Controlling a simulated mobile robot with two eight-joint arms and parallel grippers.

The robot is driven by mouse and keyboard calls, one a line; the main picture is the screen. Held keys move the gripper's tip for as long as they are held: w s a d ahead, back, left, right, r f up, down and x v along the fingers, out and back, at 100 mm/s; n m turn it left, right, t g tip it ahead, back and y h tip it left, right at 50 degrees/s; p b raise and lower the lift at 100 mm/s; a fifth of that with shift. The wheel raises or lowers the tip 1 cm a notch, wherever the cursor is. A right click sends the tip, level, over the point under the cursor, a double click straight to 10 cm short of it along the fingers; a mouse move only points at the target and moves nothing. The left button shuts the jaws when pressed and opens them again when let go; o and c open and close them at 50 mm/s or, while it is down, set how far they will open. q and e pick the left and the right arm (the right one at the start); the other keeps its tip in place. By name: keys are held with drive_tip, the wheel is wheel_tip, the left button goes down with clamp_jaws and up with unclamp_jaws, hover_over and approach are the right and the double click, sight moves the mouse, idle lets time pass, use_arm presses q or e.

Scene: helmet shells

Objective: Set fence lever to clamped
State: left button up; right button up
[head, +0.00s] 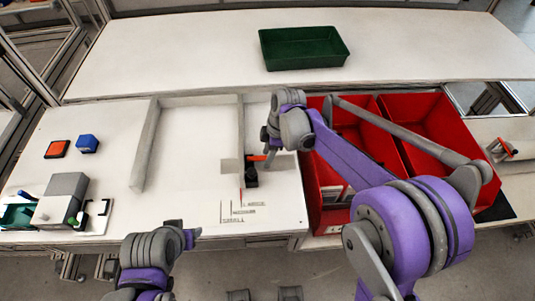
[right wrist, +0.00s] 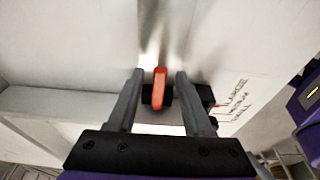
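The fence lever has an orange-red handle (head: 257,158) on a black base (head: 251,178), at the near end of a thin grey fence (head: 240,125) on the white table. The orange handle also shows in the right wrist view (right wrist: 159,89), with the black base behind it. My right gripper (head: 266,150) is over the lever. In the right wrist view its two fingers (right wrist: 160,103) stand apart on either side of the handle, with a gap on each side. My left gripper (head: 190,237) is near the table's front edge, away from the lever; its fingers are unclear.
Size labels (head: 246,211) are printed on the table near the lever. Red bins (head: 335,215) stand just right of it. A grey board (head: 145,145) lies left of the fence. A grey block (head: 60,203) and blue and orange pieces are far left. A green tray (head: 303,48) is behind.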

drive_tip(key=v, duration=1)
drive_tip(key=shift+r+p, duration=0.35)
drive_tip(key=shift+r, duration=0.05)
drive_tip(key=shift+d, duration=0.1)
